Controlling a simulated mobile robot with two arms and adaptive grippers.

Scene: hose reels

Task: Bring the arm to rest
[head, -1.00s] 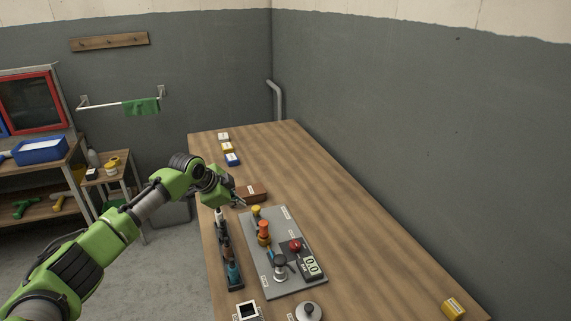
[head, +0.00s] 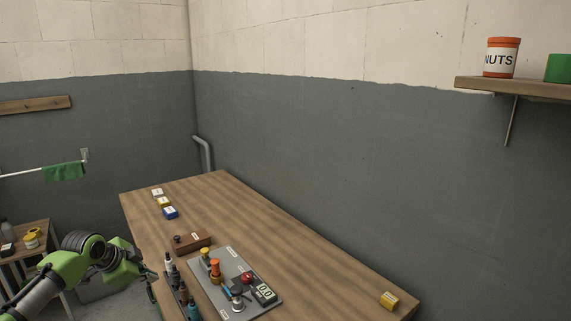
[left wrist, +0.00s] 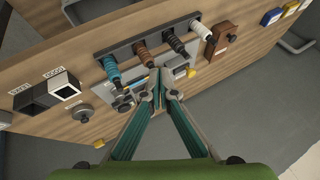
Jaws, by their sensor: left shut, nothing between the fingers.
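My left arm comes in from the lower left in the head view. Its gripper (head: 151,282) is at the left edge of the wooden bench (head: 280,235), beside the tool rack (head: 182,292). In the left wrist view the two fingers (left wrist: 158,88) are together at the tips with nothing between them. My right gripper is not in view.
A grey panel (head: 233,271) with knobs and a display stands on the bench. A brown block (head: 193,243) and small boxes (head: 170,212) lie farther back. A yellow box (head: 389,300) is at the right. A shelf (head: 520,88) holds a NUTS can (head: 501,58).

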